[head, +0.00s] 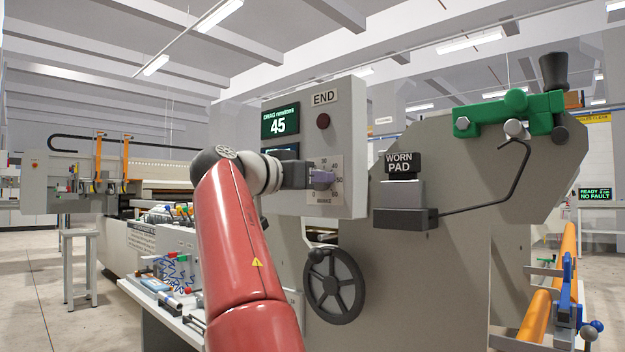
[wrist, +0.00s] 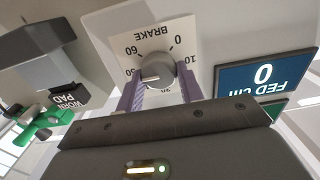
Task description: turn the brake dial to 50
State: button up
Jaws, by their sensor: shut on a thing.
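The brake dial (wrist: 156,66) is a round grey knob on a pale scale plate (wrist: 118,38), upside down in the wrist view. Its white pointer line lies toward the left, near the partly hidden 50 mark. My gripper (wrist: 157,84) has its purple fingers on both sides of the knob, shut on it. In the head view my gripper (head: 321,178) is at the scale plate (head: 334,164) on the grey control panel and hides most of the dial. The green-lettered drag display (head: 280,120) above reads 45 newtons.
A dark red button (head: 323,121) sits under the END label. A black handwheel (head: 334,285) is below the panel. A box marked WORN PAD (head: 402,195) stands to the right. A blue display (wrist: 264,78) reads FED cm 0.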

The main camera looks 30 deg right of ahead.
jog(key=shift+f, duration=0.15)
jog(key=o, duration=1)
jog(key=b+v, duration=0.1)
jog(key=v, duration=0.6)
jog(key=shift+a, duration=0.4)
jog(key=shift+s, duration=0.1)
